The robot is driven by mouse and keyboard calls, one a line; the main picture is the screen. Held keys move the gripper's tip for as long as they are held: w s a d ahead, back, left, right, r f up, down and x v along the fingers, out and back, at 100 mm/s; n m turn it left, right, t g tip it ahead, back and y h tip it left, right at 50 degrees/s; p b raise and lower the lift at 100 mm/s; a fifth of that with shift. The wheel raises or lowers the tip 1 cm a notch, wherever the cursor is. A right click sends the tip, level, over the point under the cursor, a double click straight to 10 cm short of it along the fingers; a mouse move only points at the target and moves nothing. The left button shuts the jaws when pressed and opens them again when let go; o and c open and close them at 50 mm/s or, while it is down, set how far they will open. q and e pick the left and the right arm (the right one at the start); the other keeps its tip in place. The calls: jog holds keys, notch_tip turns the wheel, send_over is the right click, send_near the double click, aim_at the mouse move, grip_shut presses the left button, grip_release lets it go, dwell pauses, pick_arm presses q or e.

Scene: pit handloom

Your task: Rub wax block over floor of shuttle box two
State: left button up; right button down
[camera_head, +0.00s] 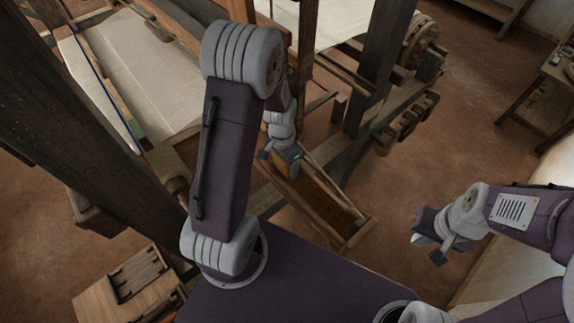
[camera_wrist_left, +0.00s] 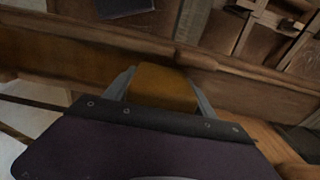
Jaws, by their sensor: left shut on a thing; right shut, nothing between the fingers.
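In the left wrist view, my left gripper (camera_wrist_left: 162,92) is shut on the wax block (camera_wrist_left: 163,85), a yellow-brown block between its two fingers. In the head view, my left gripper (camera_head: 286,160) is over the inner end of a long, open wooden shuttle box (camera_head: 322,208). My own left arm partly hides it there, and the block cannot be made out. The box's wooden boards (camera_wrist_left: 60,48) run across the wrist view behind the block. Whether the block touches the box floor cannot be told. My right gripper (camera_head: 432,248) is shut and empty, out to the right, away from the loom.
Dark loom posts (camera_head: 375,65) stand behind the box and at the left. Pale cloth (camera_head: 135,75) is stretched on the loom. A wooden tray (camera_head: 130,285) is at bottom left, and a table (camera_head: 545,95) at the right.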

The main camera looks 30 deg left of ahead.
pick_arm(q)
jog(key=shift+s+d+f, duration=0.15)
jog(key=shift+s+d, duration=0.2)
jog(key=shift+d, duration=0.1)
jog(key=shift+c, duration=0.2)
jog(key=shift+w+a+r, duration=0.2)
jog(key=shift+w+a, duration=0.1)
jog(key=shift+a, duration=0.1)
jog(key=shift+w+a+f, duration=0.1)
jog(key=shift+w+a, duration=0.05)
jog(key=shift+a, duration=0.05)
jog(key=shift+s+d+f, duration=0.1)
jog(key=shift+s+d, duration=0.2)
jog(key=shift+d, duration=0.1)
jog(key=shift+s+d, duration=0.25)
jog(key=shift+d, duration=0.1)
jog(key=shift+w+a, duration=0.2)
jog(key=shift+a, duration=0.05)
jog(key=shift+c, duration=0.8)
jog(key=shift+w+a, duration=0.15)
jog(key=shift+a, duration=0.1)
jog(key=shift+w+a, duration=0.15)
jog(key=shift+a, duration=0.15)
